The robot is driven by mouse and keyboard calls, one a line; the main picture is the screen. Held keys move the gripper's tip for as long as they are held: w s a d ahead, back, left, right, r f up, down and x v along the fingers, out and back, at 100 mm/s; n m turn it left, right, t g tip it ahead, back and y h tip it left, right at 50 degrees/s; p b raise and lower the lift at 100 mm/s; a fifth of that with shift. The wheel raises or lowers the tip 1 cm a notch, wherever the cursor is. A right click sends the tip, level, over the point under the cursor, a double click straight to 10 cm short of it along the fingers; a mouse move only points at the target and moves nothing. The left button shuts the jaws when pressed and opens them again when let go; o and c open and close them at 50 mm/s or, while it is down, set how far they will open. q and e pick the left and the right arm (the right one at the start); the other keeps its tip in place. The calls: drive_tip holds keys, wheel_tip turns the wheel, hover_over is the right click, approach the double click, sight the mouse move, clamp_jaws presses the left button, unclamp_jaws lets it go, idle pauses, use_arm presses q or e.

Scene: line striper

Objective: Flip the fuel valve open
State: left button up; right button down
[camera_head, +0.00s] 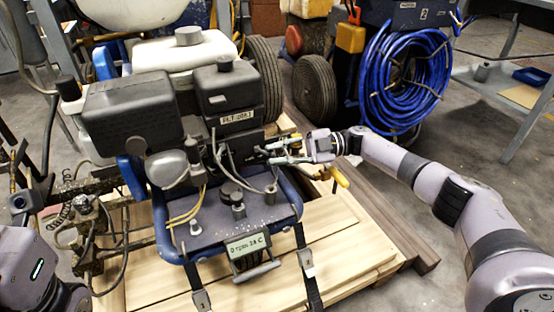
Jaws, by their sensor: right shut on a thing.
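The line striper's dark engine (130,115) sits on a blue-framed machine in the middle of the head view. My right gripper (272,152) reaches in from the right and is at the engine's right side, below the black box with a label plate (228,90). Its fingers are shut on a small part there, apparently the fuel valve lever. The fingers mostly hide that part, so its angle cannot be told. My left arm (30,265) shows at the lower left edge; its gripper cannot be made out.
A yellow-handled lever (339,177) sticks out just below my right gripper. Hoses and cables cross the machine's front, above a small display (247,245). The wooden pallet (345,235) lies underneath. A blue hose coil (405,80) hangs behind my right arm.

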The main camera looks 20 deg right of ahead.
drive_tip(key=shift+s+a+f, duration=0.15)
drive_tip(key=shift+s+f, duration=0.1)
drive_tip(key=shift+f, duration=0.2)
drive_tip(key=c, duration=1.8)
unclamp_jaws()
drive_tip(key=shift+o, duration=1.2)
drive_tip(key=shift+w+r, duration=0.1)
drive_tip(key=shift+r, duration=0.15)
drive_tip(key=d, duration=0.4)
drive_tip(key=s+d, duration=0.1)
drive_tip(key=d, duration=0.7)
drive_tip(key=shift+s, duration=0.2)
